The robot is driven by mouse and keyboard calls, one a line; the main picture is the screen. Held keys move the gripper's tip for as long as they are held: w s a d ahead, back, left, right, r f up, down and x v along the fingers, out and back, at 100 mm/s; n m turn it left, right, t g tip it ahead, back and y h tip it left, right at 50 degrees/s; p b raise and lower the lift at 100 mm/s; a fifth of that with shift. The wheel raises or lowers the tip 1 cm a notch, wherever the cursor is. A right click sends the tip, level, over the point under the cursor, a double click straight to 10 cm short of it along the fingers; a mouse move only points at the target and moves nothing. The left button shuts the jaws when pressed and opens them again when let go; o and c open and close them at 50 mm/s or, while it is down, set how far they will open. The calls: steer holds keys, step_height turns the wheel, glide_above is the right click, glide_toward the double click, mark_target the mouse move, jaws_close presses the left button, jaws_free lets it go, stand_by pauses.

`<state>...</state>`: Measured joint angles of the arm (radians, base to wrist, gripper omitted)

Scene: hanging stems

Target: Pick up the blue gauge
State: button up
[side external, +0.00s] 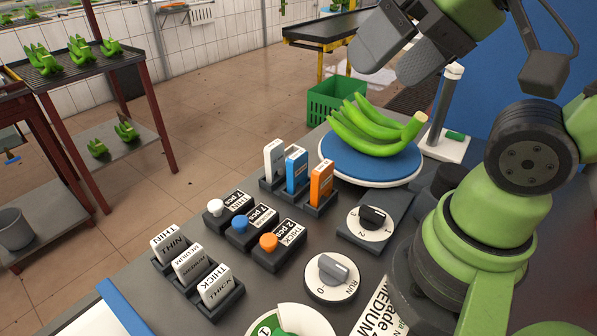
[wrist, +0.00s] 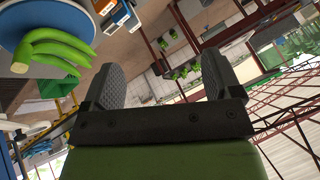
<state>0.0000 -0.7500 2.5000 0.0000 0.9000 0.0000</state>
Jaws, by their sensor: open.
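The blue gauge (side external: 296,170) stands upright in a dark holder, between a white gauge (side external: 274,160) on its left and an orange gauge (side external: 321,183) on its right. In the wrist view a blue gauge (wrist: 119,13) shows near the top edge, partly cut off. My gripper (side external: 395,45) is high above the work, up and right of the gauges and well apart from them. In the wrist view its two fingers (wrist: 162,85) are spread with nothing between them.
Green bananas (side external: 375,128) lie on a round blue plate (side external: 345,170) right of the gauges. A post on a white base (side external: 446,110) stands behind. Coloured knobs (side external: 239,222), labelled blocks (side external: 190,264) and dials (side external: 332,272) fill the front. Open air lies above the gauges.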

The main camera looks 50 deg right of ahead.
steer(key=n+g+h, duration=0.2)
steer(key=n+g, duration=0.2)
steer(key=g, duration=0.3)
glide_above(297, 154)
step_height(297, 154, down, 13)
steer(key=f, duration=0.5)
steer(key=shift+s+d+f, duration=0.15)
steer(key=shift+d+f, duration=0.15)
steer(key=shift+d, duration=0.1)
steer(key=shift+a+f, duration=0.2)
steer(key=shift+f, duration=1.35)
steer(key=shift+a+f, duration=0.2)
steer(key=shift+f, duration=1.3)
steer(key=c, duration=1)
